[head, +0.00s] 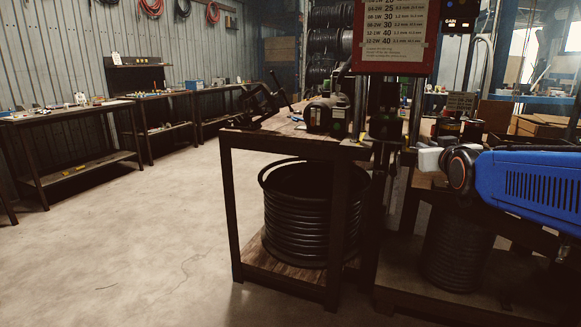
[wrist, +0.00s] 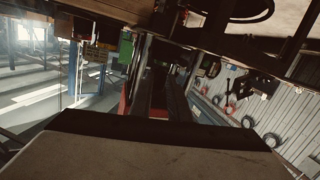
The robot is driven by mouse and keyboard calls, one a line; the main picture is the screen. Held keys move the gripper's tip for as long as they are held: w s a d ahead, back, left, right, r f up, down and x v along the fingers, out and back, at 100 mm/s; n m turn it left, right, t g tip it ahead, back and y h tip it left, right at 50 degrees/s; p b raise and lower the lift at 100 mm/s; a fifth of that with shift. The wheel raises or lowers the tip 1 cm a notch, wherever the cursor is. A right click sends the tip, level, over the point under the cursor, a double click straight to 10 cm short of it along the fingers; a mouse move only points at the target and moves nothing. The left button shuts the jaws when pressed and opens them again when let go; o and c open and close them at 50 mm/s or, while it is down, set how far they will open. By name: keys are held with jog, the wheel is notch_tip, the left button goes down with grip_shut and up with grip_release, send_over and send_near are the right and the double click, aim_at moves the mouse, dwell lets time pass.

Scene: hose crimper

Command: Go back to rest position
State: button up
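In the wrist view, two dark parallel shapes in the middle look like the fingers of my gripper (wrist: 164,90). The picture is dim there, and I cannot tell how far apart they stand. I see no object clearly held between them. A broad flat surface fills the bottom of that view. The wooden workbench (head: 285,141) stands in the centre. A red-framed chart (head: 395,38) hangs above its right side. A black hose coil (head: 297,215) rests on the lower shelf.
A blue vented housing (head: 528,187) with a dark, orange-ringed end reaches in from the right, over a second bench. Dark tools (head: 262,104) stand on the central bench. Side benches (head: 70,113) line the left wall. The concrete floor (head: 140,245) at left is clear.

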jog(key=s+a+f+g, duration=0.2)
jog(key=s+f+g, duration=0.2)
jog(key=s+f, duration=0.5)
jog(key=s+a+f+g+y, duration=0.1)
jog(key=s+a+f+g, duration=0.2)
jog(key=s+f, duration=0.5)
jog(key=s+a+f+g+y, duration=0.1)
jog(key=s+f+g, duration=0.3)
jog(key=s+f, duration=0.5)
jog(key=s+a, duration=0.1)
jog(key=s, duration=0.6)
jog(key=shift+s+a+f+g, duration=0.15)
jog(key=shift+s+f+g, duration=0.2)
jog(key=shift+s+g, duration=0.05)
